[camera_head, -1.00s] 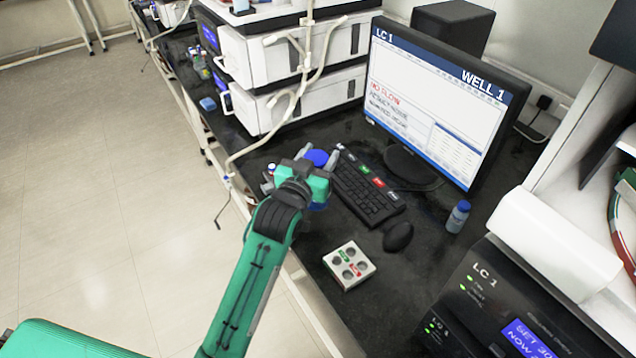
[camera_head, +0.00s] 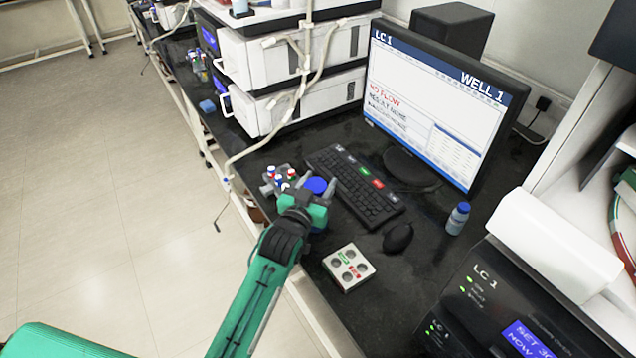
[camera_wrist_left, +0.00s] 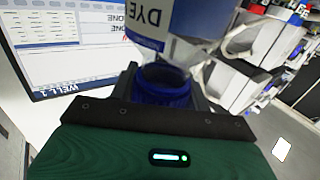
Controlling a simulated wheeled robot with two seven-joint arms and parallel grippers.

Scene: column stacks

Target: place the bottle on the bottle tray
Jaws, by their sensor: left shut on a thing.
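A bottle with a round blue cap (camera_head: 317,186) is held between the fingers of my left gripper (camera_head: 316,188), which is shut on it. In the left wrist view the blue cap (camera_wrist_left: 163,85) sits between the fingers, with a white-and-blue body (camera_wrist_left: 195,20) lettered "DYE" beyond it. A pale square tray (camera_head: 348,266) with several round wells and green and red labels lies on the black bench, nearer me and to the right of the gripper. Its wells look empty. I cannot tell the bottle's height above the bench. My right gripper is not in view.
A rack of small red- and blue-capped vials (camera_head: 279,180) stands just left of the gripper. A keyboard (camera_head: 352,188), mouse (camera_head: 397,237) and monitor (camera_head: 435,105) are to the right. Another blue-capped bottle (camera_head: 458,217) stands by the monitor. The bench's front edge is close to the tray.

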